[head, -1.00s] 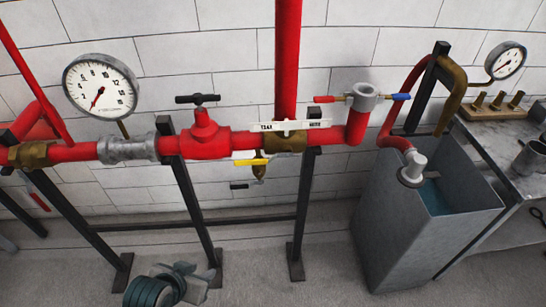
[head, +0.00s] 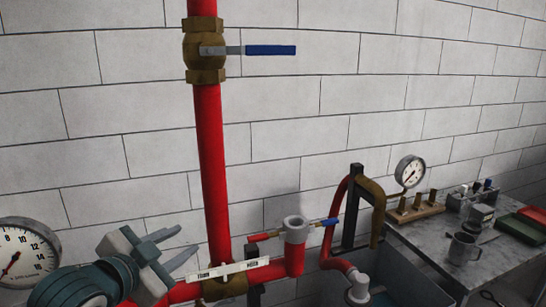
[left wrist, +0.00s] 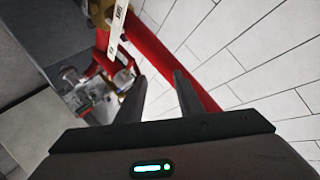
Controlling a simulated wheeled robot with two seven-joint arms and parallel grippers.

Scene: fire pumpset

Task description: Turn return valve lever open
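A brass ball valve (head: 204,50) sits high on the vertical red pipe (head: 211,150). Its blue-sleeved lever (head: 270,50) points right, across the pipe. Lower down, a grey fitting (head: 295,230) has a red handle on its left and a blue handle (head: 330,222) on its right. I cannot tell from the pictures which lever is the return one. My left gripper (head: 186,248) is open and empty, left of the vertical pipe's lower end and well below the upper valve. Its open fingers also show in the left wrist view (left wrist: 157,88), with a red pipe behind them. My right gripper is not visible.
A gauge (head: 25,250) stands at lower left. A white label strip (head: 233,268) crosses the lower pipe. The wall beside the upper lever is clear.

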